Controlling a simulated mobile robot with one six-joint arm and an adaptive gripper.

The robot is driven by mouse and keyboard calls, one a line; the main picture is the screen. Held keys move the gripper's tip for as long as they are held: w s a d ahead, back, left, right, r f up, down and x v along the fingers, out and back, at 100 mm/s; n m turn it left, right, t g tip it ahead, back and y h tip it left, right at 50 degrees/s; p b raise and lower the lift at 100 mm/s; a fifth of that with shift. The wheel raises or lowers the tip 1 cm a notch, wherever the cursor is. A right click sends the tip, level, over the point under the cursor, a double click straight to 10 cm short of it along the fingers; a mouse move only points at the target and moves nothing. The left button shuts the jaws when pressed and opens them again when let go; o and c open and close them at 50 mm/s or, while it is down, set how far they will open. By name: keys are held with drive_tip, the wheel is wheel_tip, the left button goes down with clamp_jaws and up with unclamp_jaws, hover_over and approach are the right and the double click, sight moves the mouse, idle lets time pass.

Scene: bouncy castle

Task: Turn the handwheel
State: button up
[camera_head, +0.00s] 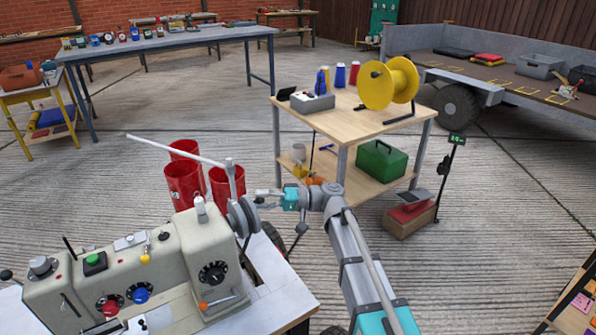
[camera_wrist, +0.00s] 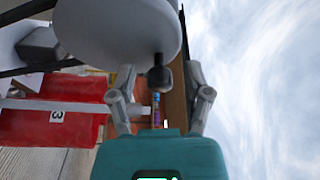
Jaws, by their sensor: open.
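The sewing machine (camera_head: 150,265) stands on a white table at the lower left in the head view. Its grey round handwheel (camera_head: 240,217) is on the machine's right end, facing my gripper (camera_head: 270,198). In the wrist view the handwheel (camera_wrist: 115,30) fills the upper middle as a pale disc. A small dark crank knob (camera_wrist: 159,76) sticks out from it. My gripper (camera_wrist: 161,92) is open, with one finger on each side of the knob in this view. Neither finger visibly touches the knob. The depth between fingertips and knob is hard to tell.
Red bins (camera_head: 185,183) stand behind the machine; one shows in the wrist view (camera_wrist: 50,125). A thin pale rod (camera_head: 175,150) rises over the machine. A wooden two-tier cart (camera_head: 350,130) with a yellow spool (camera_head: 388,84) stands beyond my arm.

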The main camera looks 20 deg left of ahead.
drive_tip(key=shift+w+d, duration=0.1)
drive_tip(key=shift+w+d, duration=0.2)
drive_tip(key=w+d+f+m+t+h+p, duration=0.1)
drive_tip(key=d+f+m+t+h, duration=0.2)
drive_tip(key=d, duration=0.4)
drive_tip(key=d+f+m+t+h+p, duration=0.1)
drive_tip(key=d+f+t+h, duration=0.1)
drive_tip(key=d+f, duration=0.45)
drive_tip(key=w+d+f+m+t+h+p, duration=0.1)
drive_tip(key=d+f+m+t+h, duration=0.15)
drive_tip(key=d, duration=0.55)
drive_tip(key=s+d+f+m+t+h, duration=0.1)
drive_tip(key=s+d+f+h, duration=0.15)
drive_tip(key=d, duration=0.65)
drive_tip(key=s+d+f+m+h+p, duration=0.1)
drive_tip(key=d+h, duration=0.3)
drive_tip(key=d, duration=0.4)
drive_tip(key=s+d+f+m+t+h, duration=0.1)
drive_tip(key=s+d+h, duration=0.15)
drive_tip(key=d, duration=0.65)
wheel_tip(320, 180, up, 38)
drive_tip(key=p, duration=3.8)
drive_tip(key=shift+w+a+f, duration=0.2)
drive_tip(key=shift+w+a, duration=0.05)
drive_tip(key=shift+w, duration=0.2)
drive_tip(key=shift+o, duration=0.3)
